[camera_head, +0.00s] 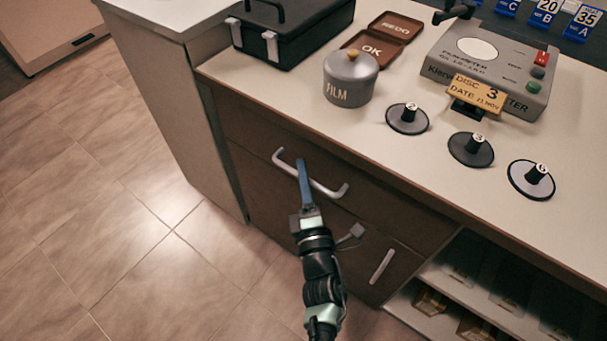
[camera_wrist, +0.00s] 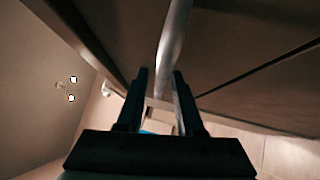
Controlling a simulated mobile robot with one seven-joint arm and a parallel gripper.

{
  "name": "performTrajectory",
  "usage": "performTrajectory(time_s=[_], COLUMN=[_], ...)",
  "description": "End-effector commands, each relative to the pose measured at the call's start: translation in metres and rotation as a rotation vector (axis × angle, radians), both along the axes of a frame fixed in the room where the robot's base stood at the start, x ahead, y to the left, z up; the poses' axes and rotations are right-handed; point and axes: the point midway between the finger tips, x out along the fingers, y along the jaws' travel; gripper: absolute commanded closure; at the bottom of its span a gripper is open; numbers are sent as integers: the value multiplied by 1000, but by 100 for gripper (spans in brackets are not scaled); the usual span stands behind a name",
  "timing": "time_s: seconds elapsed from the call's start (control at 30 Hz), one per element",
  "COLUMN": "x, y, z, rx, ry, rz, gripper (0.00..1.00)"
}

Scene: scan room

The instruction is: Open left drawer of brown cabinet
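The brown cabinet (camera_head: 385,202) stands under a pale counter. Its upper drawer front carries a curved silver handle (camera_head: 328,189), and the drawer looks closed. My gripper (camera_head: 301,168) is at this handle, its blue fingers crossing it left of the handle's middle in the head view. In the wrist view, my gripper (camera_wrist: 160,74) has its two dark fingers apart, with the silver handle bar (camera_wrist: 173,45) showing in the gap between them. Small gaps show beside the bar. How deep the bar sits between the fingers is hard to tell.
A second silver handle (camera_head: 381,266) is on the lower front. Open shelves (camera_head: 480,304) with boxes are at the lower right. The counter (camera_head: 430,165) holds a film pot (camera_head: 350,82), several discs, a black case (camera_head: 290,32) and a densitometer (camera_head: 490,70). Tiled floor (camera_head: 110,200) at left is clear.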

Motion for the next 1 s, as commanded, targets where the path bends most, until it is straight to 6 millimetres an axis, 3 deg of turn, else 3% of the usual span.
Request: performTrajectory(time_s=[0.03,0.17,0.2,1.0], x=[0,0,0,0], y=[0,0,0,0], z=[0,0,0,0], rx=[0,0,0,0], ry=[0,0,-1,-1], rz=[0,0,0,-1], gripper=[75,99,100,100])
